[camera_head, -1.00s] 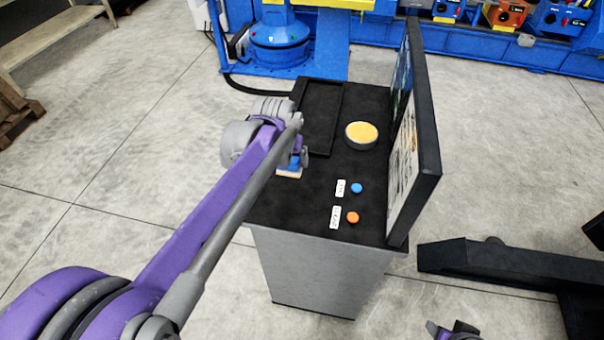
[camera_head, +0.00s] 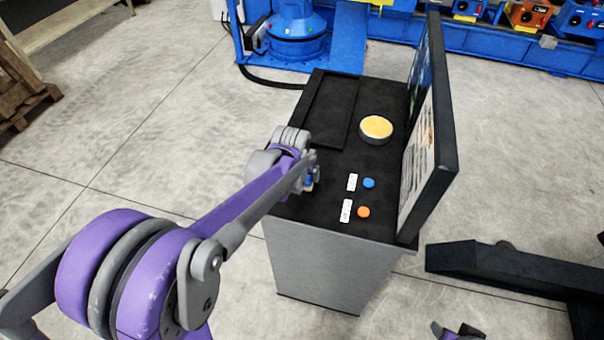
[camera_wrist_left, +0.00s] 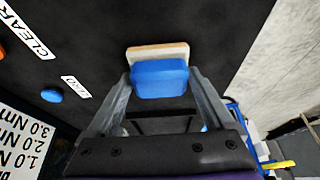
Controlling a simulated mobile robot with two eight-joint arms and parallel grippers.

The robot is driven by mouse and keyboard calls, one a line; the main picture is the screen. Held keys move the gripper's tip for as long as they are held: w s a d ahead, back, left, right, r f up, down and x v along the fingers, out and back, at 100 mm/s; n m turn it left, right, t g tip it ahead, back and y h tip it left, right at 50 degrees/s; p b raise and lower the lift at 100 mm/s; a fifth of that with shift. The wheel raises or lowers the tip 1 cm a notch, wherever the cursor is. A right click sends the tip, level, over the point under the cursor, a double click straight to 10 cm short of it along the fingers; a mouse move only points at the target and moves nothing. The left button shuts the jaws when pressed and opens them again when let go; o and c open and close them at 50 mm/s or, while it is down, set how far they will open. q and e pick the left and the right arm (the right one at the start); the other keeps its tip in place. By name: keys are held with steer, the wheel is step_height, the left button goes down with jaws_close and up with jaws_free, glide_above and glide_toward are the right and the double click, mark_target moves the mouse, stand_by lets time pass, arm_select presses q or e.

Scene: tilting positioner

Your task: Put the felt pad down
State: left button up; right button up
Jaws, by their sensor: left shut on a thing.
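The felt pad (camera_wrist_left: 160,79) is a blue block with a pale tan layer on its far side. My left gripper (camera_wrist_left: 160,90) is shut on the blue block, one finger on either side. In the head view the pad (camera_head: 309,184) shows as a small blue and tan bit, mostly hidden by my left wrist. It is over the left edge area of the black cabinet top (camera_head: 300,205); I cannot tell whether it touches. A small purple part of my right arm shows at the bottom edge; its jaws are not clear.
On the cabinet top are an empty shallow black tray (camera_head: 333,112), a round yellow-topped tin (camera_head: 376,128), a blue button (camera_head: 369,183) and an orange button (camera_head: 363,212) with labels. An upright screen (camera_head: 432,140) stands along the right edge. The tray's interior is clear.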

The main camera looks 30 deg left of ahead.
arm_select(q)
steer(key=shift+f, duration=0.2)
steer(key=o, duration=1)
steer(key=shift+o, duration=0.2)
steer(key=shift+r, duration=0.1)
steer(key=shift+r, duration=0.3)
steer(key=p+v, duration=0.1)
steer(key=v, duration=1)
steer(key=s+d+f+m, duration=0.1)
steer(key=s+d+f, duration=0.1)
steer(key=s, duration=0.3)
steer(key=s+d+f+m, duration=0.1)
steer(key=s+d+f, duration=0.2)
steer(key=s, duration=0.3)
steer(key=s+d+f+t+h, duration=0.1)
steer(key=s+d+f, duration=0.1)
steer(key=s+d, duration=0.2)
steer(key=shift+s+f+m, duration=0.4)
steer(key=shift+s, duration=0.75)
